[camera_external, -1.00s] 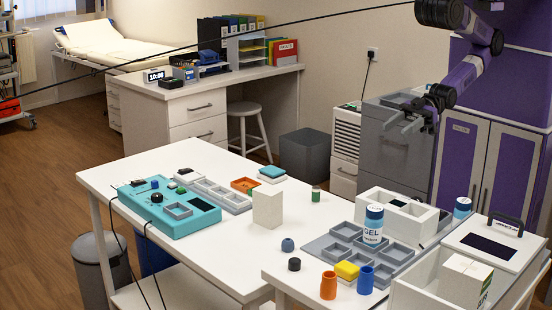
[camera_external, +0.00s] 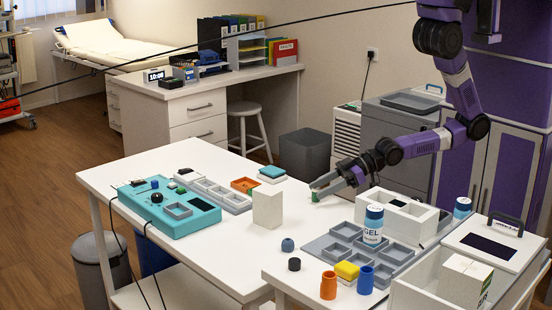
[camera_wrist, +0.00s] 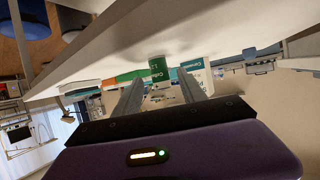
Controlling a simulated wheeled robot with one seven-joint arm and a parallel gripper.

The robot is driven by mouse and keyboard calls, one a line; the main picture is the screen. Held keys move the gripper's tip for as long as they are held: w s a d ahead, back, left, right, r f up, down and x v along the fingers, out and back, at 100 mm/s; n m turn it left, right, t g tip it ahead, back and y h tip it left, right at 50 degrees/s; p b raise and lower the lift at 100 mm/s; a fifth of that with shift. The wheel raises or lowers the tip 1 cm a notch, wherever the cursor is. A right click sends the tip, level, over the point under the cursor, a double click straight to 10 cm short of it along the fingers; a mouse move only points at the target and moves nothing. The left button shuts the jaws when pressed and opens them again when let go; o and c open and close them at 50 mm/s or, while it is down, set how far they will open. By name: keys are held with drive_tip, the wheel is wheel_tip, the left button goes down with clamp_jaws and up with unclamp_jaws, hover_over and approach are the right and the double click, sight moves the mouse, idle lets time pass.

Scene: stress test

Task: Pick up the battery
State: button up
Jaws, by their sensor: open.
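The battery is a small green cylinder standing upright on the white table (camera_external: 215,225), in the external view (camera_external: 315,197). The fingers hide its top there. The wrist view shows a green labelled cylinder (camera_wrist: 157,70), which appears to be the battery, in line with the gap between the fingers and near their tips. My gripper (camera_external: 313,188) is open and reaches in from the right, low over the table at the battery. Both fingers of the gripper (camera_wrist: 160,82) show in the wrist view with a gap between them. I cannot tell whether they touch the battery.
A white block (camera_external: 267,208) stands left of the battery. A white box (camera_external: 410,219), a GEL bottle (camera_external: 373,228) and a grey compartment tray (camera_external: 322,247) are to the right and front. A blue-grey ball-like piece (camera_external: 288,245) lies in front. The tabletop around the battery is mostly clear.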

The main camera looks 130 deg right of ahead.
sight(307, 203)
drive_tip(key=x, duration=0.5)
drive_tip(key=shift+w+r+p, duration=0.1)
drive_tip(key=shift+r+p, duration=0.05)
drive_tip(key=shift+p, duration=0.25)
clamp_jaws()
